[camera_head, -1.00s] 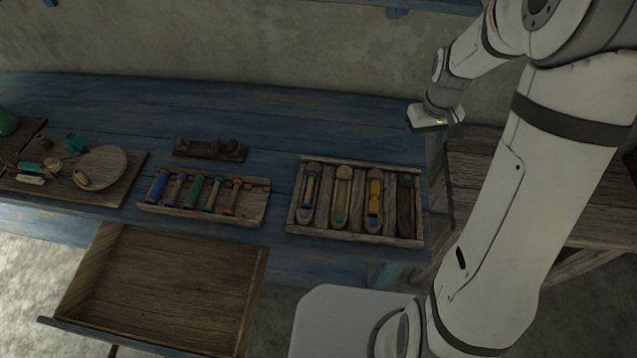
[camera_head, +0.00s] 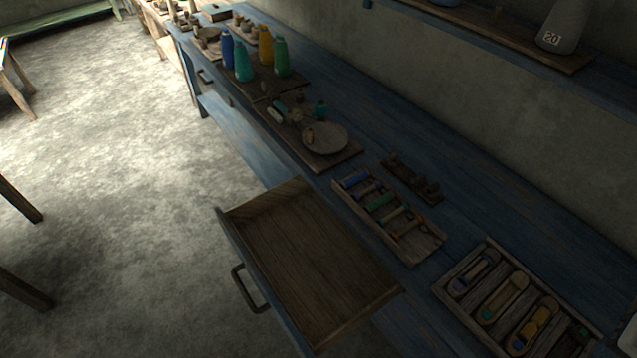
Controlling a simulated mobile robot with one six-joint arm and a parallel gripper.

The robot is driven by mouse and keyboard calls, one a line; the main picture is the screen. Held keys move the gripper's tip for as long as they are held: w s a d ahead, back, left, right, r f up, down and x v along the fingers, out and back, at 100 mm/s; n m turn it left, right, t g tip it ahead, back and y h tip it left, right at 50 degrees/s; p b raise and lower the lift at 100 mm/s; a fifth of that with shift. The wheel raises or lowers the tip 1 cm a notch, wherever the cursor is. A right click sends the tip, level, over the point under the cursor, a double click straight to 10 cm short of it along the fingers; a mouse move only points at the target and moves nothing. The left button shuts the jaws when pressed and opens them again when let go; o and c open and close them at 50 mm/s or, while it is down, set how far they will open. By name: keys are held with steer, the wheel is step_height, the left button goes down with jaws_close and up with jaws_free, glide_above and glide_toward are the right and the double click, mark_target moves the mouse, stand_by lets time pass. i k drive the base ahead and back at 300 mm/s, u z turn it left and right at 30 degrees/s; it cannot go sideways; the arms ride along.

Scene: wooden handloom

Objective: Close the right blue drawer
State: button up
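The right blue drawer (camera_head: 308,262) is pulled far out from the blue table and looks empty, with a bare wooden inside. Its blue front faces the open floor on the left and carries a dark handle (camera_head: 250,288). My gripper is out of view. Only a small pale piece, perhaps of my arm, shows at the lower right edge.
The blue table (camera_head: 447,154) runs diagonally along the wall. On it are a tray of bobbins (camera_head: 388,213), a tray of shuttles (camera_head: 515,303), a board with a round plate (camera_head: 325,138) and several bottles (camera_head: 264,45). The floor (camera_head: 120,150) left of the drawer is clear.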

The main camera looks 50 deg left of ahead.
mark_target(320, 281)
steer(key=u, duration=0.65)
steer(key=k, duration=1)
steer(key=u, duration=1.1)
steer(key=i, duration=1)
steer(key=u, duration=0.5)
steer(key=k, duration=0.5)
steer(key=u, duration=0.6)
steer(key=i, duration=0.35)
steer(key=u, duration=0.4)
